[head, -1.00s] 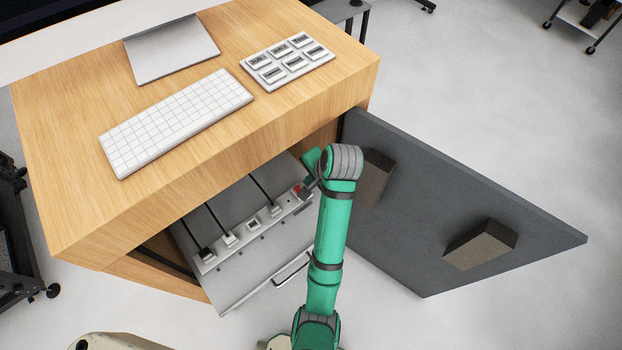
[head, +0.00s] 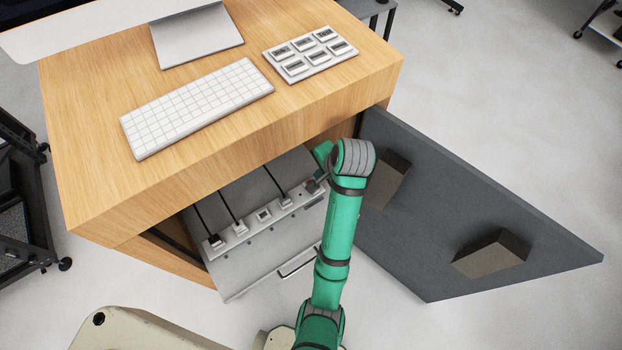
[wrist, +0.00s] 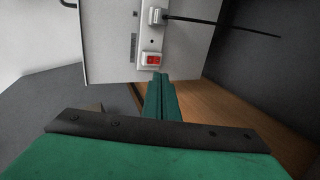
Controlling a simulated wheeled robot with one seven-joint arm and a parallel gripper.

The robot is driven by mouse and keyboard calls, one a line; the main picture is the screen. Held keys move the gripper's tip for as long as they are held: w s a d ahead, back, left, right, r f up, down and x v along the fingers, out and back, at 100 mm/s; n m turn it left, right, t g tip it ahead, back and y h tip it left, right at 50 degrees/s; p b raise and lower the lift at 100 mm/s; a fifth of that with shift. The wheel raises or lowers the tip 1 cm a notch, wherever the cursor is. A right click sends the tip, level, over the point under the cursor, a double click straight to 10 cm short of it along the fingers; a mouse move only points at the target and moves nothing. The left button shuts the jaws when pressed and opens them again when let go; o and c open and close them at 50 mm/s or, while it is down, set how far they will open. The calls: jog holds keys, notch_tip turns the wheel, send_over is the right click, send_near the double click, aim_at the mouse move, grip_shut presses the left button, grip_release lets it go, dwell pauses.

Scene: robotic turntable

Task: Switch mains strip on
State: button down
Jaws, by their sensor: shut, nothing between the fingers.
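The mains strip (head: 252,229) lies on the pale pull-out shelf inside the open cabinet, with several plugs and dark cords along it. It also shows in the wrist view (wrist: 151,28), with its red rocker switch (wrist: 151,60) at the near end. My gripper (wrist: 160,77) is shut and empty, its green fingertips just below and right of the switch in that picture. I cannot tell whether they touch the switch, or which way it is set. In the head view my arm's end covers most of the fingers, close to the strip's right end.
The grey cabinet door (head: 470,215) stands open at the right, with two dark blocks on its inner face. The wooden top (head: 90,110) overhangs the shelf and carries a keyboard (head: 197,107) and a button panel (head: 310,54). A handle (head: 300,262) runs along the shelf front.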

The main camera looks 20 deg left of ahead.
aim_at(307, 182)
jog(key=x, duration=1.4)
jog(key=shift+a+f, duration=0.1)
jog(key=shift+f, duration=0.05)
dwell(0.4)
jog(key=shift+s+d, duration=0.45)
jog(key=shift+d, duration=0.2)
